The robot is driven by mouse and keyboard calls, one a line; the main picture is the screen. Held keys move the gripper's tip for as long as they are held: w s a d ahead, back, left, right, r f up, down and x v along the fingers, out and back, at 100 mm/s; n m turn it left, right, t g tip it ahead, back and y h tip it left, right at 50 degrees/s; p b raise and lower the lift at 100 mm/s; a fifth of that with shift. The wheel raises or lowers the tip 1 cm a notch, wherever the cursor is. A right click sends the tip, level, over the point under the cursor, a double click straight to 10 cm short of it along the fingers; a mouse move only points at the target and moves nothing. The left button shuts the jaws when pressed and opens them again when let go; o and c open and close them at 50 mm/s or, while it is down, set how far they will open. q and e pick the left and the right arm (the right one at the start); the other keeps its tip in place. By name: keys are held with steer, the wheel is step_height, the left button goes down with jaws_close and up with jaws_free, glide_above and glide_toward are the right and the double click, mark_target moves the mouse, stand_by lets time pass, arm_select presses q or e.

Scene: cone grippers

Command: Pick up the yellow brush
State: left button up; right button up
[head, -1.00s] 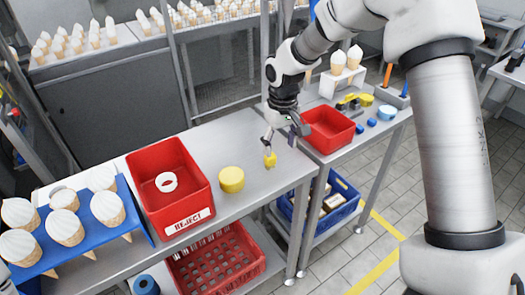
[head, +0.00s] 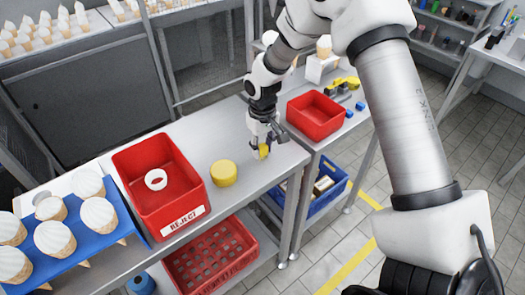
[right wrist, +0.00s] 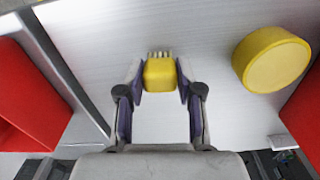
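The yellow brush (head: 263,151) is at the right end of the grey metal table. In the right wrist view its yellow block (right wrist: 160,75) shows from above, with pale bristles at its far edge. My right gripper (head: 260,150) points down at the brush. In the right wrist view my right gripper (right wrist: 160,72) has one finger on each side of the block, and narrow gaps seem to show between fingertips and block. Part of the brush is hidden by the fingers in the head view. My left gripper is out of view.
A yellow round tub (head: 223,173) stands left of the brush, close to my right gripper. A red REJECT bin (head: 187,213) with a white ring is farther left. An empty red bin (head: 315,116) is on the adjoining table. A blue cone rack (head: 112,237) is at the left.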

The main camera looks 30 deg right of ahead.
steer(key=shift+c, duration=0.9)
steer(key=shift+w+f, duration=0.1)
steer(key=shift+w+r, duration=0.15)
steer(key=shift+r, duration=0.35)
step_height(320, 180, up, 2)
steer(key=shift+r+b, duration=0.1)
steer(key=shift+b, duration=0.4)
steer(key=s+a+b, duration=0.1)
steer(key=s+a, duration=0.2)
steer(key=a, duration=0.1)
steer(key=s+a+r+b, duration=0.1)
steer(key=s+a, duration=0.2)
steer(key=a, duration=0.1)
steer(key=s+a+b, duration=0.1)
steer(key=s+a, duration=0.2)
steer(key=a, duration=0.1)
steer(key=shift+s+a+r, duration=0.1)
steer(key=shift+a+r, duration=0.2)
steer(key=shift+r, duration=0.05)
steer(key=shift+s+a, duration=0.15)
steer(key=shift+a, duration=0.05)
